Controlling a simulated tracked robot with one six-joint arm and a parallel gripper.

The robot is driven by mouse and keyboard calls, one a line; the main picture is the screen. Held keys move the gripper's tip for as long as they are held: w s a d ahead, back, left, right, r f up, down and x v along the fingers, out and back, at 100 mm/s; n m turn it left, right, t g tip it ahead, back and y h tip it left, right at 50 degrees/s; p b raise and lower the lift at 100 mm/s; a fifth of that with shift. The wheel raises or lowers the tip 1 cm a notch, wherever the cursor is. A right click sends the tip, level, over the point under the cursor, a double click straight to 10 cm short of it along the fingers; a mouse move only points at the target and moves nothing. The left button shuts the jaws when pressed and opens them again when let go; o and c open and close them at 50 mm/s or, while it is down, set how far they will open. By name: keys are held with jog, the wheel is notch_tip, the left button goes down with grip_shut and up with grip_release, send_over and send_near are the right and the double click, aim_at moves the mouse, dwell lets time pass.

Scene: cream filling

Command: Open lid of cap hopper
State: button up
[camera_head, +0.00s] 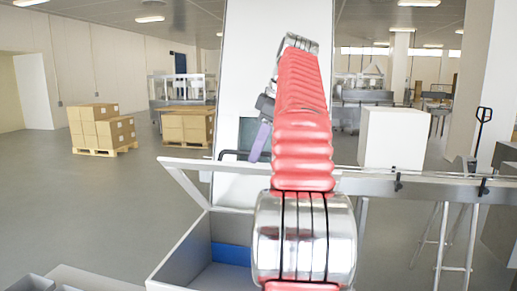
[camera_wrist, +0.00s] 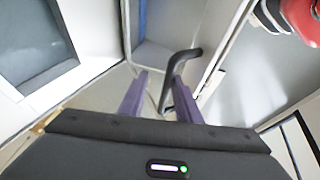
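The cap hopper (camera_head: 172,262) is a grey open-topped box at lower centre-left in the head view, with a blue patch inside. Its lid (camera_head: 184,184) appears as a pale frame tilted up from the box's far side. A black bent handle (camera_head: 228,154) shows at the lid's top edge. My gripper (camera_head: 259,142), with purple fingers, is beside the handle. In the wrist view my gripper (camera_wrist: 157,92) has its fingers apart. The handle (camera_wrist: 186,60) reaches from the right behind the right finger, with part of it between the fingers. I cannot tell whether they touch.
A metal rail (camera_head: 430,187) runs to the right of the hopper. A white box (camera_head: 393,137) stands behind it. Boxes on pallets (camera_head: 103,128) stand at the back left. My red arm hides the hopper's right part. The floor at left is clear.

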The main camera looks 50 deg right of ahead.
jog(key=shift+r, duration=0.25)
jog(key=shift+v, duration=2.15)
jog(key=shift+s+a, duration=0.2)
jog(key=shift+s, duration=5.95)
jog(key=w+a+f+m, duration=0.2)
jog(key=w+a+f, duration=0.4)
jog(key=a, duration=0.5)
jog(key=w+a+f+m, duration=0.1)
jog(key=w+a+f, duration=0.5)
jog(key=a, duration=0.4)
jog(key=s+a+f+m, duration=0.1)
jog(key=s+a+f, duration=0.2)
jog(key=a+f, duration=0.8)
jog(key=s+a+f+m, duration=0.1)
jog(key=s+a+f, duration=0.2)
jog(key=a+f, duration=0.7)
jog(key=shift+a+f+t, duration=0.3)
jog(key=shift+a+f, duration=0.1)
jog(key=shift+f, duration=0.15)
